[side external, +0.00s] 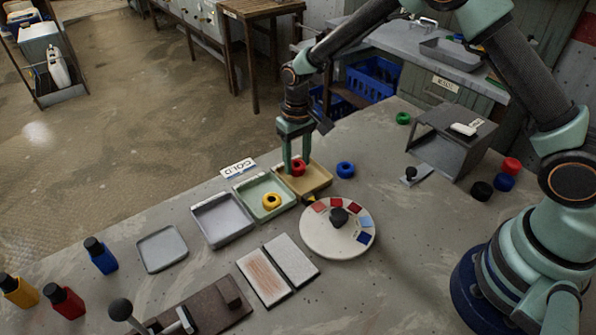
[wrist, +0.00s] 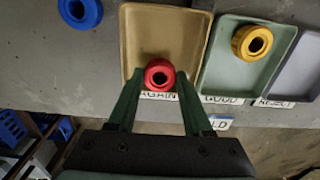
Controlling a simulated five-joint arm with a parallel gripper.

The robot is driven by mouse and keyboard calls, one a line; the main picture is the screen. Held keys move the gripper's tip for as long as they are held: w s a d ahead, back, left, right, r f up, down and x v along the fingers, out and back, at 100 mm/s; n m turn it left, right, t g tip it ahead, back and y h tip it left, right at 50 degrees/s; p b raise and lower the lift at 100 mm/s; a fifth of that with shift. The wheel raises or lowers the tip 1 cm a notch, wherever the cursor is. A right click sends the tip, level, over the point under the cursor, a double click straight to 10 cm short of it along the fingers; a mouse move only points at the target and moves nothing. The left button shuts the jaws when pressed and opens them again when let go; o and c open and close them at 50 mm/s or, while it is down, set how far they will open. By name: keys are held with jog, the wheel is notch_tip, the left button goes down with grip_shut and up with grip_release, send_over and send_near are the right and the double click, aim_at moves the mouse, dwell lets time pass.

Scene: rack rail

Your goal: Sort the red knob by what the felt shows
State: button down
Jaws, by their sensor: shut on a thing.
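The red knob (side external: 298,168) is between the fingers of my gripper (side external: 296,164), which is shut on it. In the wrist view the knob (wrist: 159,74) sits between the fingertips (wrist: 159,78), over the label-side end of the tan tray (wrist: 164,35). Whether it touches the tray floor I cannot tell. The tray's label reads AGAIN (wrist: 158,96). Beside it are a green tray (side external: 245,190) labelled GOOD, holding a yellow knob (side external: 271,201), and an empty grey tray (side external: 222,221) labelled REJECT. One felt pad (side external: 263,277) has reddish-brown streaks; the other (side external: 292,259) looks plain pale grey.
A blue knob (side external: 345,169) lies right of the tan tray. A round white dial (side external: 318,241) with coloured patches stands in front. A GOLD sign (side external: 238,168) stands behind the trays. A grey box (side external: 451,140) and several knobs are at right, small bottles (side external: 100,256) at left.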

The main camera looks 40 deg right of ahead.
jog(key=shift+f, duration=0.1)
jog(key=shift+c, duration=1.2)
grip_release()
jog(key=shift+r, duration=4)
jog(key=s+d+r+t, duration=0.2)
jog(key=s+d+r, duration=0.2)
jog(key=s+r, duration=0.4)
jog(key=s+d+r+t, duration=0.3)
jog(key=s+d+r, duration=0.2)
jog(key=s, duration=0.5)
jog(key=shift+s+d+r+t, duration=0.25)
jog(key=shift+r+t, duration=0.05)
jog(key=shift+r, duration=1.05)
